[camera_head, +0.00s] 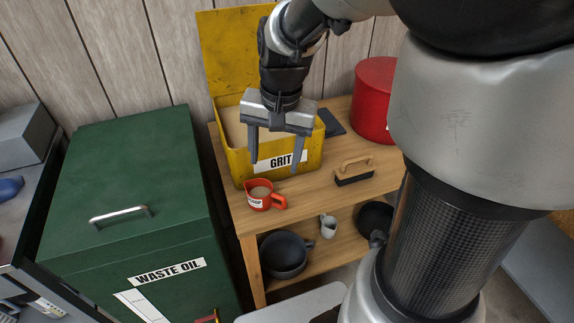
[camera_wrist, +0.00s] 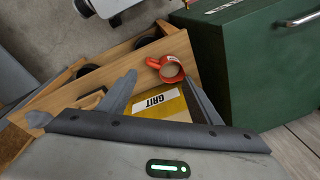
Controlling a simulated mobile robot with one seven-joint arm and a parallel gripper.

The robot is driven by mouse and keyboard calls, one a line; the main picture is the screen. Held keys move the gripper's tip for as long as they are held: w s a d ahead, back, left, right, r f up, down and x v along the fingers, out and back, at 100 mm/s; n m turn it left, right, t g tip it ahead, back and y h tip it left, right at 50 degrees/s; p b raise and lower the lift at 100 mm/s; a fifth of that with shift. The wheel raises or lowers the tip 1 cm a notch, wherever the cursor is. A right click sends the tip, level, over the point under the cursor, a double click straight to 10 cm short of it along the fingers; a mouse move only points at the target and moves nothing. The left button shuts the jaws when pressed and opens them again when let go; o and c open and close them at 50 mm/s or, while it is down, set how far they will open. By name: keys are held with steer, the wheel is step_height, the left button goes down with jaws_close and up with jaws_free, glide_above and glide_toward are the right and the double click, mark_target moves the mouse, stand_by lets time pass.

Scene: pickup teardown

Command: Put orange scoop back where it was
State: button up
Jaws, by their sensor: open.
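The orange scoop (camera_head: 259,195) is a cup-shaped red-orange vessel with a handle and a white label. It stands upright on the wooden table, just in front of the yellow GRIT bin (camera_head: 240,168), and holds something pale brown. It also shows in the wrist view (camera_wrist: 170,69), beyond my fingertips. My gripper (camera_head: 274,166) is open and empty, above the front of the bin, fingers pointing down. The bin's lid (camera_head: 228,50) stands raised at the back, and pale grit (camera_head: 232,125) shows inside. The wrist view shows the bin (camera_wrist: 160,105) between my fingers.
The wooden table (camera_head: 310,194) also bears a brush (camera_head: 354,171) and a red canister (camera_head: 375,98). A green WASTE OIL cabinet (camera_head: 130,190) stands close on the left. Dark pans and a small white jug (camera_head: 328,226) are on the lower shelf. The tabletop between scoop and brush is clear.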

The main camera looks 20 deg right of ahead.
steer(key=s+a+r+n+t, duration=0.1)
steer(key=s+r+n+t, duration=0.2)
steer(key=s+r+n, duration=0.3)
steer(key=s+r, duration=0.3)
steer(key=s, duration=0.4)
steer(key=shift+t+h, duration=0.3)
steer(key=shift+t, duration=0.1)
steer(key=shift+a, duration=0.1)
steer(key=shift+c, duration=0.4)
